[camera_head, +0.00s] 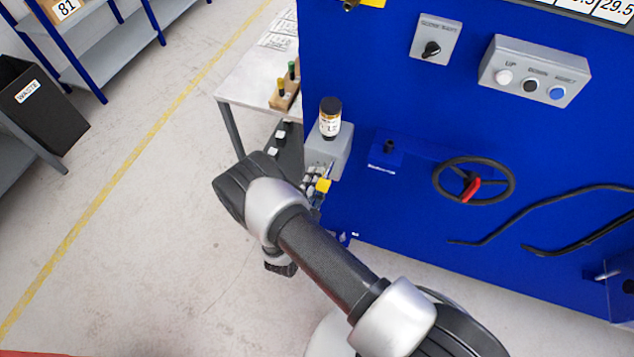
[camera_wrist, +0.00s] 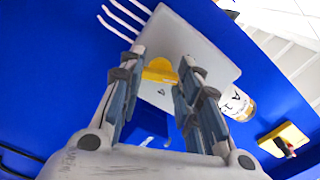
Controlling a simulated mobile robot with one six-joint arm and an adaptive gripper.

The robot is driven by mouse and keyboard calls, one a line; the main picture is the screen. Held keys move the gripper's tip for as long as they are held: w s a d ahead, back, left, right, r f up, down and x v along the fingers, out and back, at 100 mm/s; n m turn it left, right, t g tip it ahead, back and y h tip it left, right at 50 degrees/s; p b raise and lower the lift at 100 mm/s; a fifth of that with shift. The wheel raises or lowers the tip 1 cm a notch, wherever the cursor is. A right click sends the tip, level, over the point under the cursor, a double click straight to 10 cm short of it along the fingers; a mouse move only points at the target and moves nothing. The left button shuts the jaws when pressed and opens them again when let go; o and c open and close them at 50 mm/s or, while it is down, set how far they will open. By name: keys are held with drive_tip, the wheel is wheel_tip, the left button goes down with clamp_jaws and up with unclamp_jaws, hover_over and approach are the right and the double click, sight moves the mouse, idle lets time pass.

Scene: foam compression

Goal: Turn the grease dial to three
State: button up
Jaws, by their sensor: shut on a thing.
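The grease dial is a yellow knob (camera_head: 323,186) on the grey box (camera_head: 341,153) at the machine's left side. In the wrist view the yellow knob (camera_wrist: 158,71) sits between my fingertips, against the grey box face (camera_wrist: 192,38). My gripper (camera_wrist: 162,77) is shut on the knob, with a finger on each side. In the head view my gripper (camera_head: 315,184) is small and partly hidden behind my arm. A jar with a dark lid (camera_head: 329,117) stands on top of the box.
The blue machine (camera_head: 400,90) fills the right side, with a black handwheel (camera_head: 473,181), a selector switch box (camera_head: 436,38) and a button box (camera_head: 534,72). A light table (camera_head: 246,84) stands behind. The floor (camera_head: 140,240) at left is clear.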

drive_tip(key=shift+m+b, duration=1.05)
drive_tip(key=shift+m, duration=3.15)
drive_tip(key=o, duration=1.1)
drive_tip(key=v, duration=1.2)
